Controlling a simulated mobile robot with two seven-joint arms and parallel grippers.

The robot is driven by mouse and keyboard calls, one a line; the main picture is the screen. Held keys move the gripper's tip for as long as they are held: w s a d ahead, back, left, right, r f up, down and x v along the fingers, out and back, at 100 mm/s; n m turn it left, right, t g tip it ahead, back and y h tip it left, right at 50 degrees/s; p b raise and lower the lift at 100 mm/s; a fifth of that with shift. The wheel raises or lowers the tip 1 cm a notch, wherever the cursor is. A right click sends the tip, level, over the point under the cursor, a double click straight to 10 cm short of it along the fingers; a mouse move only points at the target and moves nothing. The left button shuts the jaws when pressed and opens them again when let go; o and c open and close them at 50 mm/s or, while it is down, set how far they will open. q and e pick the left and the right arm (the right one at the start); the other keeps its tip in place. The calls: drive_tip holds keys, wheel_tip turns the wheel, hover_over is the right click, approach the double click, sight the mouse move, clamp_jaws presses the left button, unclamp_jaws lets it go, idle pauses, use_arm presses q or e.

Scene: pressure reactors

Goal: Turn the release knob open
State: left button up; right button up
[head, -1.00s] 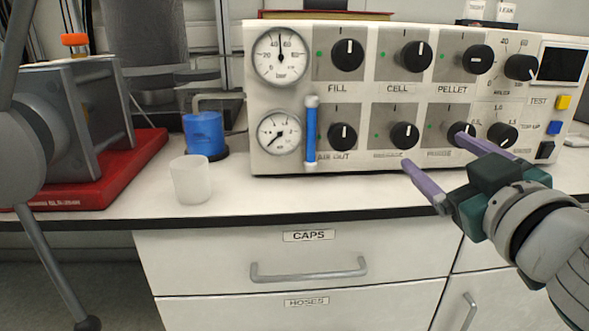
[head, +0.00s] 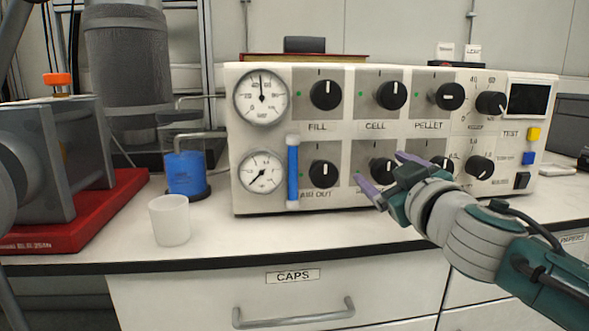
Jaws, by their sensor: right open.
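The release knob (head: 381,171) is the black round knob second from left in the bottom row of the white control panel (head: 335,207). Its label is hidden behind my right gripper, and its pointer is hard to read. My right gripper (head: 386,172) has its two purple fingers apart and empty. In the picture the fingers lie to the lower left and upper right of the knob, overlapping its edge. I cannot tell whether they touch it. My left gripper is not in view.
The air out knob (head: 324,174) is left of the release knob, and another black knob (head: 441,166) is partly hidden to its right. A white cup (head: 170,220) and a beaker of blue liquid (head: 186,173) stand left of the panel. The counter in front is clear.

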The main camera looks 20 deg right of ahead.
drive_tip(key=shift+c, duration=0.3)
clamp_jaws()
idle(0.3)
